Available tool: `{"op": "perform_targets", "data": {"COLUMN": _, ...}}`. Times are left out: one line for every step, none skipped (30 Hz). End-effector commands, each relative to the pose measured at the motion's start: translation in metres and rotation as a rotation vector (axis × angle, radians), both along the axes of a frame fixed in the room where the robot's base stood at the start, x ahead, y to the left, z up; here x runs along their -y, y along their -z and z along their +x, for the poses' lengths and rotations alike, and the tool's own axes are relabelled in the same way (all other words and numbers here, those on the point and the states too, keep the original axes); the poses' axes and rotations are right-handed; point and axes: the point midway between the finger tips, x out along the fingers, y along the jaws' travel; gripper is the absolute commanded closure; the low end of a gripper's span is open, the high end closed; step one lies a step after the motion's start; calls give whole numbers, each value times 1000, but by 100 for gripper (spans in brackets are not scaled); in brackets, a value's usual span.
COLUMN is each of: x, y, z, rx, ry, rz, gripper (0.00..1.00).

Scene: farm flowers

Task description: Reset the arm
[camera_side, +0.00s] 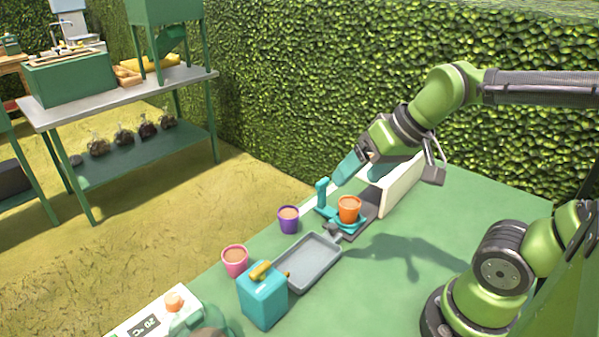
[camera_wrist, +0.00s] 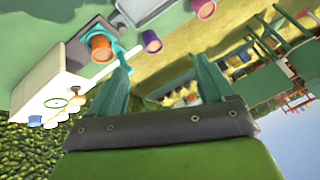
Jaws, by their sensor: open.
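My gripper (camera_side: 345,172) hangs in the air over the far side of the green table, above and behind the orange pot. In the wrist view its two teal fingers (camera_wrist: 163,72) are spread apart with nothing between them. The orange pot (camera_side: 349,208) stands on a teal holder (camera_side: 322,204) on a dark base, and it also shows in the wrist view (camera_wrist: 101,48). A purple pot (camera_side: 288,220) stands left of the holder, and it too shows in the wrist view (camera_wrist: 151,42). A pink pot (camera_side: 235,261) stands further left.
A grey tray (camera_side: 307,264) lies in front of the purple pot. A teal can (camera_side: 262,299) with a yellow top stands beside it. A white box-like device (camera_side: 402,186) stands behind the holder. A hedge (camera_side: 330,80) rises behind the table. The table's right part is clear.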

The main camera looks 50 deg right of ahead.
Motion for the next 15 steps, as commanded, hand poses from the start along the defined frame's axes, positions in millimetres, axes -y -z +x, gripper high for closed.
{"op": "perform_targets", "data": {"x": -7, "y": -3, "z": -8, "rx": 31, "ry": -3, "rz": 16, "gripper": 18}}
{"op": "perform_targets", "data": {"x": -10, "y": -4, "z": -11, "rx": 43, "ry": -1, "rz": 27, "gripper": 18}}
{"op": "perform_targets", "data": {"x": -12, "y": -5, "z": -14, "rx": 57, "ry": 0, "rz": 38, "gripper": 18}}
{"op": "perform_targets", "data": {"x": -14, "y": -5, "z": -16, "rx": 63, "ry": 2, "rz": 43, "gripper": 18}}
{"op": "perform_targets", "data": {"x": -15, "y": -5, "z": -17, "rx": 67, "ry": 2, "rz": 47, "gripper": 18}}
{"op": "perform_targets", "data": {"x": -16, "y": -5, "z": -18, "rx": 71, "ry": 3, "rz": 51, "gripper": 18}}
{"op": "perform_targets", "data": {"x": -16, "y": -5, "z": -18, "rx": 72, "ry": 3, "rz": 53, "gripper": 18}}
{"op": "perform_targets", "data": {"x": -16, "y": -5, "z": -19, "rx": 72, "ry": 4, "rz": 54, "gripper": 18}}
{"op": "perform_targets", "data": {"x": -16, "y": -5, "z": -18, "rx": 72, "ry": 4, "rz": 54, "gripper": 18}}
{"op": "perform_targets", "data": {"x": -16, "y": -5, "z": -18, "rx": 72, "ry": 4, "rz": 54, "gripper": 18}}
{"op": "perform_targets", "data": {"x": -16, "y": -5, "z": -18, "rx": 72, "ry": 4, "rz": 54, "gripper": 18}}
{"op": "perform_targets", "data": {"x": -16, "y": -5, "z": -18, "rx": 71, "ry": 5, "rz": 53, "gripper": 18}}
{"op": "perform_targets", "data": {"x": -16, "y": -5, "z": -18, "rx": 71, "ry": 5, "rz": 53, "gripper": 18}}
{"op": "perform_targets", "data": {"x": -16, "y": -5, "z": -18, "rx": 71, "ry": 5, "rz": 53, "gripper": 18}}
{"op": "perform_targets", "data": {"x": -16, "y": -5, "z": -18, "rx": 72, "ry": 4, "rz": 53, "gripper": 18}}
